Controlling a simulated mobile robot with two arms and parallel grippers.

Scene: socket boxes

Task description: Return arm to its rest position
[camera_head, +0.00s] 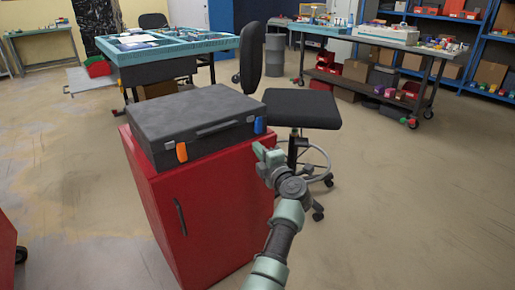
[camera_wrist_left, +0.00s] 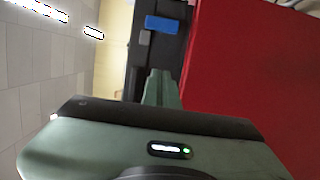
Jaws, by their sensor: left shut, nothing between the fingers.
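My left arm reaches up from the bottom of the head view, and its grey-green left gripper (camera_head: 262,152) is at the front right of a dark grey case (camera_head: 195,122). The case is shut and lies on a red cabinet (camera_head: 215,215). The case has an orange latch (camera_head: 181,152) and a blue latch (camera_head: 260,125). In the left wrist view the gripper's fingers (camera_wrist_left: 162,88) are together and empty. They point toward the case's dark side, where the blue latch (camera_wrist_left: 162,24) shows. I cannot tell the exact gap. My right gripper is out of view.
A black office chair (camera_head: 300,108) stands close behind and right of the cabinet. Workbenches (camera_head: 180,48) and a dark cart (camera_head: 385,70) stand farther back. Blue shelves (camera_head: 490,45) line the back right. The floor at the right (camera_head: 420,200) is clear.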

